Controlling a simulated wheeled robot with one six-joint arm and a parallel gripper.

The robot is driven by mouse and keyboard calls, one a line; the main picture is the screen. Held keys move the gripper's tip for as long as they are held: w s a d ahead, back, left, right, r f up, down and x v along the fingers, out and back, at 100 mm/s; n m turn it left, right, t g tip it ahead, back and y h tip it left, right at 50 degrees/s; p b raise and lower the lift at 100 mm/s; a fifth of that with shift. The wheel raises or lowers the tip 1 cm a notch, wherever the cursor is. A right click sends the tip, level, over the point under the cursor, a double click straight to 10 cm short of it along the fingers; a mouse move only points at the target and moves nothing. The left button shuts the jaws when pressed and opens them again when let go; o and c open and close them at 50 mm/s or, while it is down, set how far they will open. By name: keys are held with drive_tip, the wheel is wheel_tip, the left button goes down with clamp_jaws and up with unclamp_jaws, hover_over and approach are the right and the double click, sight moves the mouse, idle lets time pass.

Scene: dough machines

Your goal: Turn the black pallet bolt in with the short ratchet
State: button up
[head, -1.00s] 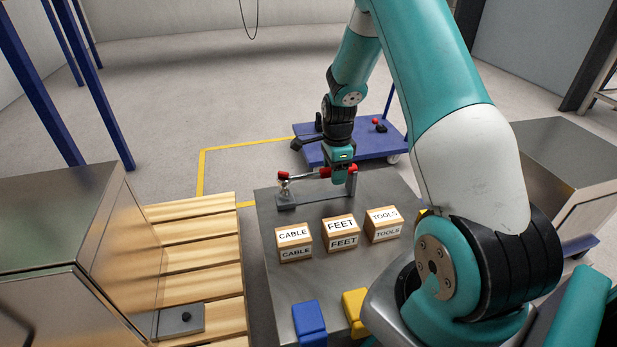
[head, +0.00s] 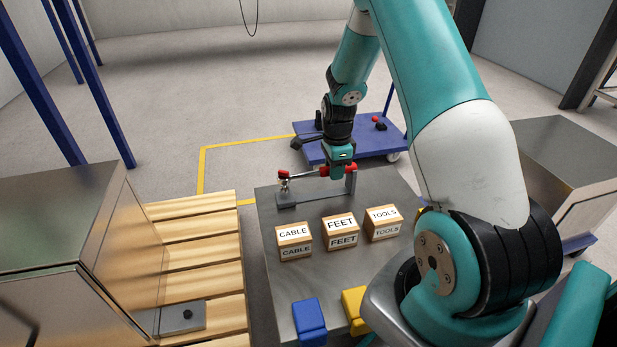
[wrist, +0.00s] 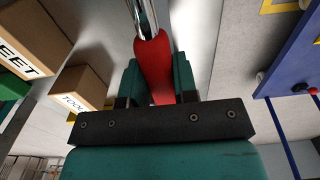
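The short ratchet has a red handle (head: 324,171) and a bright metal head end (head: 284,182). It lies level at a grey holder (head: 312,196) on the metal table. My gripper (head: 341,175) points down over the handle. In the wrist view the red handle (wrist: 153,68) sits between the two teal fingers, which appear closed against its sides. Whether the ratchet still touches the holder is hard to tell. The black pallet bolt (head: 187,314) stands in a grey metal plate (head: 181,323) on the wooden pallet at the lower left, well away from my gripper.
Boxes labelled CABLE (head: 294,252), FEET (head: 341,241) and TOOLS (head: 384,231) stand on the table (head: 285,281) in front of the holder. A steel cabinet (head: 60,215) stands on the pallet (head: 200,237). A blue cart (head: 362,148) is behind the table.

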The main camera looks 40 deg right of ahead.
clamp_jaws()
drive_tip(key=shift+r+p, duration=0.75)
drive_tip(key=shift+p, duration=0.2)
drive_tip(key=shift+r+p, duration=2.75)
drive_tip(key=shift+r, duration=0.15)
